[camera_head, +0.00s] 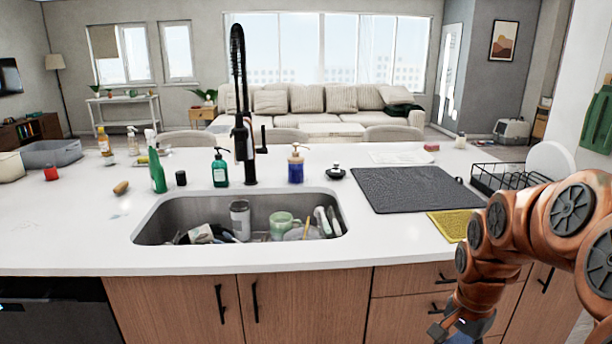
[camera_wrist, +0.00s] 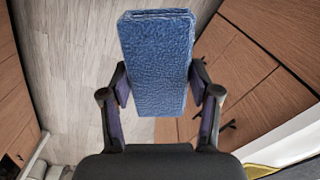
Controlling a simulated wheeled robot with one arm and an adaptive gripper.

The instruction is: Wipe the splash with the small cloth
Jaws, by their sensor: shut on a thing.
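My gripper (camera_wrist: 160,92) is shut on a blue, rectangular, folded cloth (camera_wrist: 158,50), which sticks out past the fingers in the wrist view. In the head view my gripper (camera_head: 460,328) is low at the bottom right, in front of the drawers and below the counter top; a bit of blue shows there. A faint bluish wet mark, seemingly the splash (camera_head: 120,214), lies on the white counter left of the sink. It is small and hard to make out. A yellow cloth (camera_head: 450,225) lies flat on the counter right of the sink.
The sink (camera_head: 155,234) holds dishes, a cup and utensils. A black faucet (camera_head: 243,150), a green spray bottle (camera_head: 157,172) and soap bottles stand behind it. A dark drying mat (camera_head: 405,188) and a dish rack (camera_head: 490,178) are at right. The front left counter is mostly clear.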

